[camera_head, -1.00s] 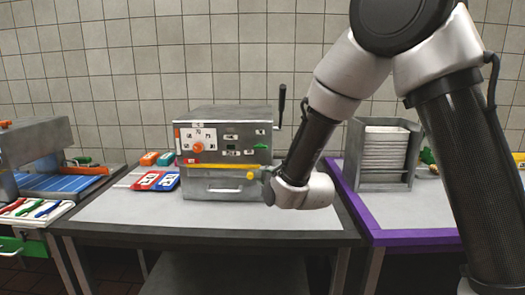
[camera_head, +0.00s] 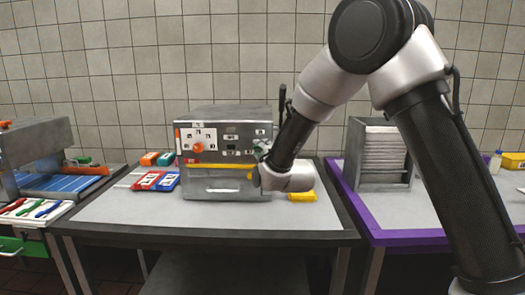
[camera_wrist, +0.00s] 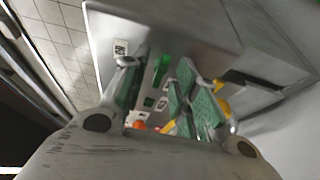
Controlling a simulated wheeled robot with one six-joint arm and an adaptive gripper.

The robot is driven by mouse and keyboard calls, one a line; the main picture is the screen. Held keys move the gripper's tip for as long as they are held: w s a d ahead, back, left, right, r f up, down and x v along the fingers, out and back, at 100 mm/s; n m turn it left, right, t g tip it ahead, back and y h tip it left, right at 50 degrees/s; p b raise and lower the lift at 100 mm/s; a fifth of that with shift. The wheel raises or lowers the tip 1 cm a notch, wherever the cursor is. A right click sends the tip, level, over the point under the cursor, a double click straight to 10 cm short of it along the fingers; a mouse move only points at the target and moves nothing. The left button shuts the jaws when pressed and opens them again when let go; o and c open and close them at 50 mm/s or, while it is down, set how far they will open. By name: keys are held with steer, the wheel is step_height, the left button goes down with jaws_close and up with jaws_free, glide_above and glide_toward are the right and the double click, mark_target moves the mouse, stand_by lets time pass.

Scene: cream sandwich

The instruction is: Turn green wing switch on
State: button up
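The grey metal machine (camera_head: 225,187) stands on the middle table, its control panel facing me. The green wing switch (camera_wrist: 161,66) shows in the wrist view on the panel, between my gripper's fingers. In the head view, my arm and gripper largely cover the switch's area at the panel's right side. My gripper (camera_wrist: 157,78) is open, with green-padded fingers on either side of the switch. I cannot tell whether either finger touches it.
An orange knob (camera_head: 198,147) and a yellow bar (camera_head: 215,166) are on the machine's front. Red and blue packets (camera_head: 164,181) lie left of it. A yellow object (camera_head: 302,196) lies to its right. A grey rack (camera_head: 380,153) stands on the purple-edged table.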

jaws_close()
stand_by(0.4)
steer(key=m+t+h, duration=0.2)
steer(key=m, duration=0.5)
steer(key=m+t+h, duration=0.1)
steer(key=m+h, duration=0.1)
steer(key=m, duration=0.5)
steer(key=a+m+t+h, duration=0.1)
steer(key=m+t+h, duration=0.1)
steer(key=m, duration=0.6)
steer(key=shift+f+t+h, duration=0.2)
steer(key=shift+t+h, duration=0.1)
steer(key=shift+h, duration=0.2)
steer(key=shift+m, duration=0.4)
